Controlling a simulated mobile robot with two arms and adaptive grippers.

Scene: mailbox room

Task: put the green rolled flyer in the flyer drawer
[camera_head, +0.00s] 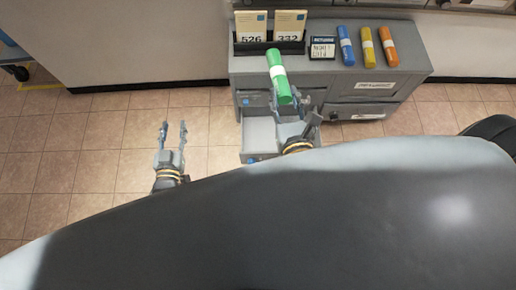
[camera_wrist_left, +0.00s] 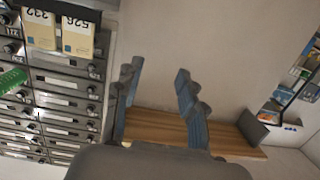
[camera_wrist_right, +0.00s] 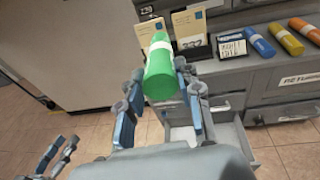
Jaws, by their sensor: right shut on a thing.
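The green rolled flyer (camera_head: 280,82), with a white band, is held up in my right gripper (camera_head: 287,104), tilted, in front of the cabinet. The right wrist view shows the flyer (camera_wrist_right: 160,75) between the fingers (camera_wrist_right: 160,112). A grey drawer (camera_head: 259,137) is pulled out below my right gripper and partly hidden by it. It also shows in the right wrist view (camera_wrist_right: 237,147); its inside shows no flyer, and I cannot read a label on it. My left gripper (camera_head: 173,127) is open and empty, left of the drawer; its spread fingers show in the left wrist view (camera_wrist_left: 155,82).
Floor around my left gripper is clear.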

